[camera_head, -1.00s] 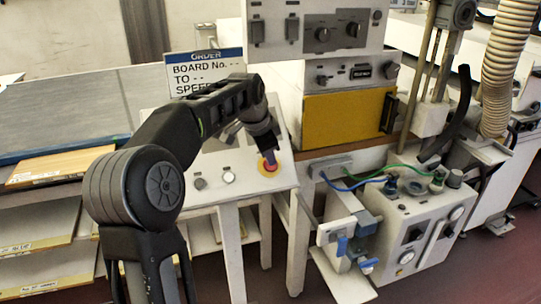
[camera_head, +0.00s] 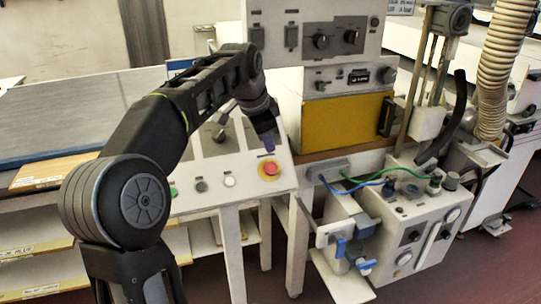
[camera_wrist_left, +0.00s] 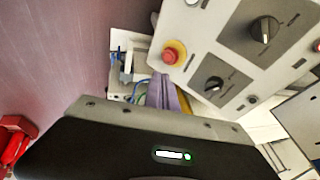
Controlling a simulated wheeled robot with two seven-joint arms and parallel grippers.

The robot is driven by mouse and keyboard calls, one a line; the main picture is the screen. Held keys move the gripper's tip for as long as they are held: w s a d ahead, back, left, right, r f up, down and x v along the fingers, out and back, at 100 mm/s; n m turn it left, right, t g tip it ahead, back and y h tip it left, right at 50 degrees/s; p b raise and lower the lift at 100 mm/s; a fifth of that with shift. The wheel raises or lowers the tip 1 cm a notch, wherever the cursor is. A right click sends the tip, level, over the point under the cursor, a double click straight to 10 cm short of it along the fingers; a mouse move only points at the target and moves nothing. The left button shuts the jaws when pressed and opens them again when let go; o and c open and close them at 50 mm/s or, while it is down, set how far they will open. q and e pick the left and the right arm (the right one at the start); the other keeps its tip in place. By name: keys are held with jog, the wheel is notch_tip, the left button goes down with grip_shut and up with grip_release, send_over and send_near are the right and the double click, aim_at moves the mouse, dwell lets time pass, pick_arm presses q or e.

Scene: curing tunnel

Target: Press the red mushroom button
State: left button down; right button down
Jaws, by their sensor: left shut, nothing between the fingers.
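The red mushroom button (camera_head: 270,168) sits in a yellow ring on the sloped face of a white control panel (camera_head: 213,172). In the left wrist view the button (camera_wrist_left: 170,56) shows just beyond the fingertips, at the panel's corner. My left gripper (camera_head: 269,149) is shut and empty, with its purple fingers pointing down. It is a little above the button in the head view, with a visible gap. The fingers also show in the left wrist view (camera_wrist_left: 162,82). My right gripper is not in view.
A green button (camera_head: 173,191), a dark button (camera_head: 202,186) and a white button (camera_head: 229,180) are on the same panel. A machine with a yellow door (camera_head: 343,122) stands behind to the right. A grey-white box (camera_head: 420,215) with hoses stands right of the panel.

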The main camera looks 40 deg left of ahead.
pick_arm(q)
jog(key=shift+v, duration=1.75)
jog(key=shift+s+d, duration=0.1)
